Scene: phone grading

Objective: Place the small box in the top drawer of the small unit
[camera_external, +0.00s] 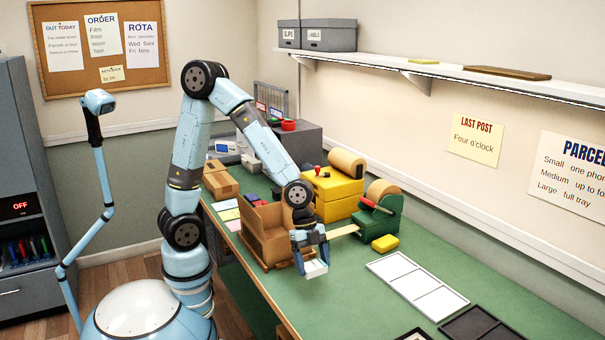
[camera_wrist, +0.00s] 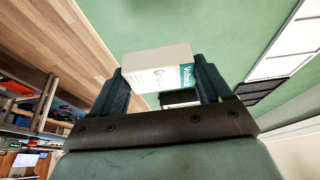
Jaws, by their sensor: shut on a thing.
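My gripper (camera_external: 312,252) is shut on a small white box (camera_external: 317,270) and holds it above the green bench top, in front of the brown wooden rack. In the wrist view the box (camera_wrist: 150,66) sits between the two dark fingers of my gripper (camera_wrist: 163,88); its near face is pale, with a teal end and lettering. I cannot tell for sure which thing is the small unit. A grey cabinet (camera_external: 25,285) at the left edge has a handled drawer front low down, which looks shut.
The wooden rack (camera_external: 270,228) stands just behind my gripper. A white three-part tray (camera_external: 417,284) lies further right. The bench (camera_external: 345,290) is clear at the front.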

